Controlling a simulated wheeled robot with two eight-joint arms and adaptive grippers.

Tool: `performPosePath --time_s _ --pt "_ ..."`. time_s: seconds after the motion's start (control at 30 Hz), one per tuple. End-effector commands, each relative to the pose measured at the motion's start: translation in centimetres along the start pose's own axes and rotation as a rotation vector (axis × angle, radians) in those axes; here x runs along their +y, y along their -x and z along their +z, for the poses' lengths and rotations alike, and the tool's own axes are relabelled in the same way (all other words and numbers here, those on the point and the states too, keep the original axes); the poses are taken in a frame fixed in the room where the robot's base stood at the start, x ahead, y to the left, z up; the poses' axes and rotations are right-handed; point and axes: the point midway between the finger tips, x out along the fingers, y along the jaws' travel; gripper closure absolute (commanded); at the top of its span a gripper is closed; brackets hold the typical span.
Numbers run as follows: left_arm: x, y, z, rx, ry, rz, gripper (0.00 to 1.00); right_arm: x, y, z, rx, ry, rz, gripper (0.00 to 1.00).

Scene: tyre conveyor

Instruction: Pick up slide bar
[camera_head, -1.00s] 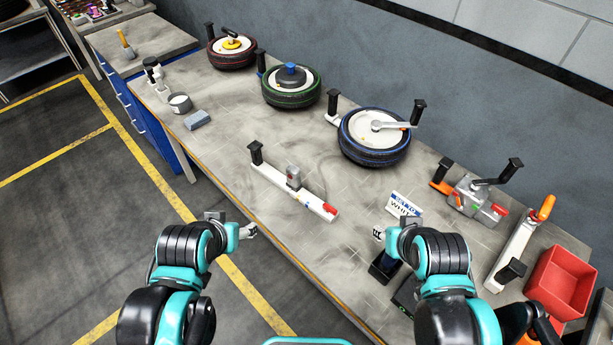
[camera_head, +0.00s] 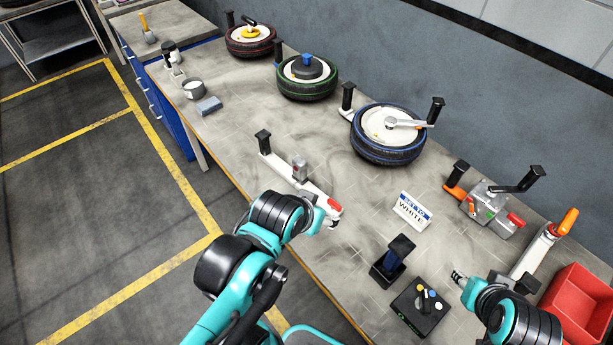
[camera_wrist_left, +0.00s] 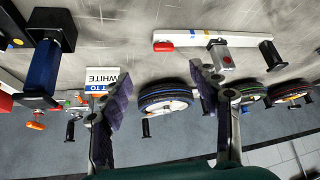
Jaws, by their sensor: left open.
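The slide bar (camera_head: 285,172) is a white bar lying on the workbench, with a black upright handle at its far end, a grey slider block (camera_head: 300,169) and a red near end. It also shows in the left wrist view (camera_wrist_left: 185,43), which is upside down. My left gripper (camera_head: 330,217) is beside the red end in the head view, its arm covering part of the bench edge. In the wrist view my left fingers (camera_wrist_left: 163,85) are spread with nothing between them. My right gripper (camera_head: 457,277) is over the bench beside the black button box, its fingers too small to judge.
A "set to white" sign (camera_head: 411,210), a black stand (camera_head: 393,262) and a button box (camera_head: 420,306) lie right of the bar. A red bin (camera_head: 580,305) is at far right.

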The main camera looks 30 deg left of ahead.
Motion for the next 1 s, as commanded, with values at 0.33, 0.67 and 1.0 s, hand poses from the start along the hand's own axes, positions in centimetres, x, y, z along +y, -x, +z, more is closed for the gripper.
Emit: performPosePath --time_s 0.33,0.67,1.0 --pt "-1.0 -3.5 0.5 -0.031 -0.021 -0.003 0.38 0.0 -2.9 2.0 0.0 0.0 0.0 0.62" --pt "-3.9 -4.0 -4.2 -0.102 -0.077 0.008 0.38 0.0 -0.8 0.6 0.0 0.0 0.0 0.62" --pt "-11.5 -8.0 -10.3 -0.198 -0.184 0.077 0.38 0.0 2.6 -1.9 0.0 0.0 0.0 0.62"
